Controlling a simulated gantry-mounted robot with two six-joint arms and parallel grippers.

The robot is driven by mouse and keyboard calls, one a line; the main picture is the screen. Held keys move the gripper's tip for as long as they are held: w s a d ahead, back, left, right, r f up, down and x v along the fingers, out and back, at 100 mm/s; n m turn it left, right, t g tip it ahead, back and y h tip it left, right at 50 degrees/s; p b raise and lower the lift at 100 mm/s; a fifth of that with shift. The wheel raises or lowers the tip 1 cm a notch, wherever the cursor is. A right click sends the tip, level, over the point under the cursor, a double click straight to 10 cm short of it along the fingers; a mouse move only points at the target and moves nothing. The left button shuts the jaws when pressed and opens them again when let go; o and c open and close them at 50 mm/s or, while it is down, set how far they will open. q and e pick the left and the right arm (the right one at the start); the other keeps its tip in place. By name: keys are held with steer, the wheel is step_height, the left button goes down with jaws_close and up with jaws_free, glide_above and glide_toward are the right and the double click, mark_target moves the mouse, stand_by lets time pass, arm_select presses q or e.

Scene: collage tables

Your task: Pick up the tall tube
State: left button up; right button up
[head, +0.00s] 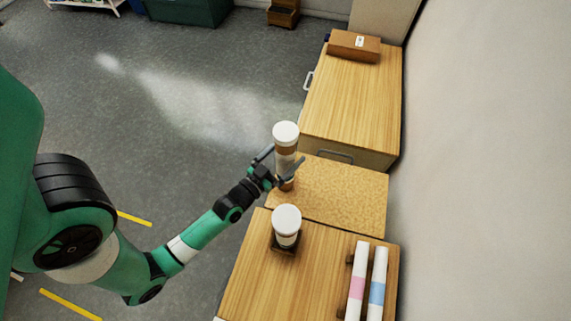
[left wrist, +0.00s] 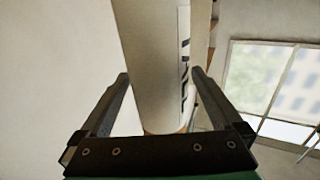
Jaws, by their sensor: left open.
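My left gripper (head: 287,155) is open, with one finger on each side of this tube. In the left wrist view the tube (left wrist: 152,60) rises between the two open fingers (left wrist: 160,75), with dark lettering on its right side. Gaps show beside the fingers, and I cannot tell whether either touches it. The tube's lower part is partly hidden by the gripper. My right gripper is not in view.
A second white-capped tube (head: 287,219) stands in a dark holder on the near wooden table (head: 320,260). Two white tubes, with a pink band (head: 357,285) and a blue band (head: 377,290), lie on a rack at right. A brown box (head: 354,46) sits on the far cabinet.

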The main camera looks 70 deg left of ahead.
arm_select(q)
jaws_close()
stand_by(0.3)
steer(key=shift+r, duration=0.1)
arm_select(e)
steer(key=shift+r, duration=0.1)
